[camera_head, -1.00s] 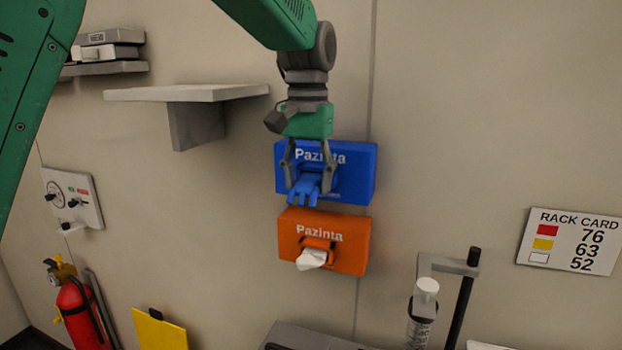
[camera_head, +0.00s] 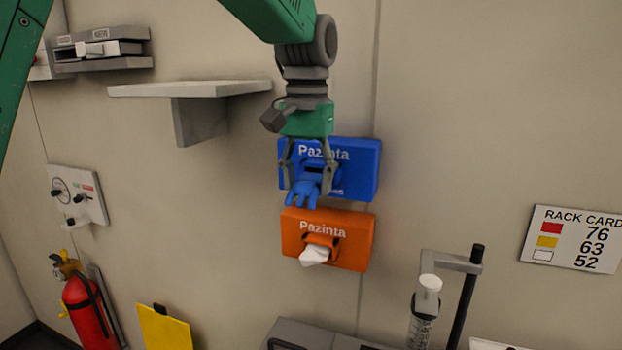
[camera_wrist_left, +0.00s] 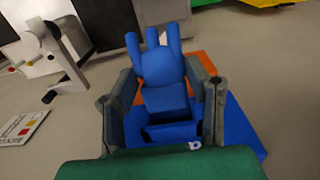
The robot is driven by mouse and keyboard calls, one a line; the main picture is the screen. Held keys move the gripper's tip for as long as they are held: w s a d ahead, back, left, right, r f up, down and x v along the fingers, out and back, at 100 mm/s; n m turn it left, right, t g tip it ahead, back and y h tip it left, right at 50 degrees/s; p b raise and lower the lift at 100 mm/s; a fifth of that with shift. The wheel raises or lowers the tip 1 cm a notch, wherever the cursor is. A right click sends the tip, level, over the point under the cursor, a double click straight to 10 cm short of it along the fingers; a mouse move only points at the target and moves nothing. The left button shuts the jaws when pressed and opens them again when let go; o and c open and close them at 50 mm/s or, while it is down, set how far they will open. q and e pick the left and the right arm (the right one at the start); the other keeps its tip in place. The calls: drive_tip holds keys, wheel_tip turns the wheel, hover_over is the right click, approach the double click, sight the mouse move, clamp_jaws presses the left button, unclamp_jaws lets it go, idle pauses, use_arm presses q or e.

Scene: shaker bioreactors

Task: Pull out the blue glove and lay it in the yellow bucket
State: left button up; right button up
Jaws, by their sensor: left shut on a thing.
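The blue glove (camera_head: 303,193) hangs at the front of the blue Pazinta box (camera_head: 360,170) on the wall, fingers pointing down. My left gripper (camera_head: 308,187) is in front of this box, its two fingers shut on the glove from either side. In the left wrist view the glove (camera_wrist_left: 165,70) is between the fingers, close to the box's dark slot. I cannot tell whether its cuff is still inside the slot. A yellow object (camera_head: 163,330) is cut off at the bottom edge of the head view; its bucket shape cannot be made out. My right gripper is not in view.
An orange Pazinta box (camera_head: 350,240) with a white tissue hangs just below. A wall shelf (camera_head: 190,90) is to the left. A red extinguisher (camera_head: 85,308) is at lower left. A syringe stand (camera_head: 468,295) is at lower right.

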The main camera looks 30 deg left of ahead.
sight(300, 187)
use_arm(q)
drive_tip(key=shift+s, duration=0.2)
idle(0.3)
drive_tip(key=shift+s+d, duration=0.2)
drive_tip(key=shift+s, duration=0.5)
drive_tip(key=shift+s+d, duration=0.2)
drive_tip(key=shift+s, duration=0.5)
